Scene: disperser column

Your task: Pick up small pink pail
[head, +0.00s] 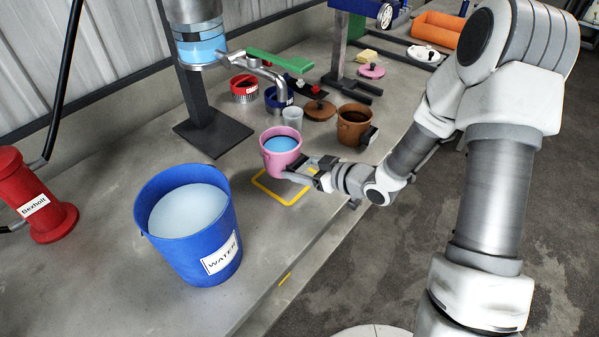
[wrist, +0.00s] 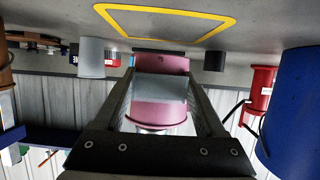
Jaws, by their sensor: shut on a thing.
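The small pink pail (head: 279,161) holds light blue liquid. In the head view it appears upright over the back part of a yellow square outline (head: 268,195) on the bench. My gripper (head: 302,170) reaches it from the right and is shut on its near right side. In the wrist view, which is upside down, the pink pail (wrist: 158,113) fills the space between my two fingers, and the yellow outline (wrist: 165,38) shows above it. I cannot tell whether the pail's base touches the bench.
A large blue WATER bucket (head: 188,235) stands at the front left. A brown pot (head: 352,125), a translucent cup (head: 292,117), a dark blue pail (head: 277,101) and a red pail (head: 243,89) stand behind the pink pail. A disperser column (head: 197,45) rises at the back left. The bench's front edge is close.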

